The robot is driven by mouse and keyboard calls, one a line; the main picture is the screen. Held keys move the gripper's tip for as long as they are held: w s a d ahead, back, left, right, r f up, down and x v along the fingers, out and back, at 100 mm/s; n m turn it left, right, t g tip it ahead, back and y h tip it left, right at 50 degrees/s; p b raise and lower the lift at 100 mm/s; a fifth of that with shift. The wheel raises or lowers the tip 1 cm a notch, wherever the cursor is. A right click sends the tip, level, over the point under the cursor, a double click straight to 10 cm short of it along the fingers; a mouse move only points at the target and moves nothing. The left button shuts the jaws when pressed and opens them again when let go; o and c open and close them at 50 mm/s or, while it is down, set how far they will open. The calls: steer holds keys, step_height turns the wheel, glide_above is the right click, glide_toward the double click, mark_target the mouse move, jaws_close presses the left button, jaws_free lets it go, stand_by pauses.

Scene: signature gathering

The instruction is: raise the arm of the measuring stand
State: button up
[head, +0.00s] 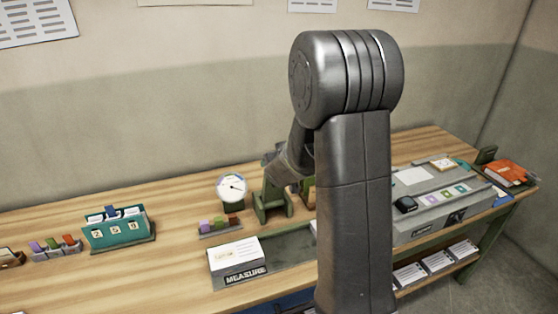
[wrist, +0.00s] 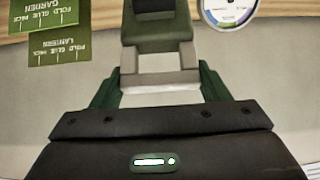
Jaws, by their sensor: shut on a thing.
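The green measuring stand (head: 273,207) stands on the wooden table, just left of my forearm in the head view. A round white dial (head: 232,188) is beside it on the left; a dial also shows at the top right of the wrist view (wrist: 229,10). My gripper (wrist: 160,62) is at the stand, shut on what looks like the stand's arm, a dark green piece (wrist: 160,14) at the top of the wrist view. My own arm hides the grip in the head view, so the arm's height cannot be told.
A small rack of coloured blocks (head: 220,227) and a teal card holder (head: 120,230) stand to the left. A grey tray unit (head: 440,208) is on the right. Bare tabletop lies at the front left.

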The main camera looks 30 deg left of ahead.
steer(key=shift+f, duration=0.2)
steer(key=o, duration=1.1)
steer(key=shift+o, duration=1.4)
steer(key=shift+a, duration=0.1)
steer(key=shift+s+d+r, duration=0.2)
steer(key=shift+d+r, duration=0.15)
steer(key=shift+r, duration=0.1)
steer(key=p+v, duration=0.4)
steer(key=v, duration=0.8)
steer(key=shift+s+d, duration=0.25)
steer(key=shift+d, duration=0.05)
steer(key=shift+r, duration=0.1)
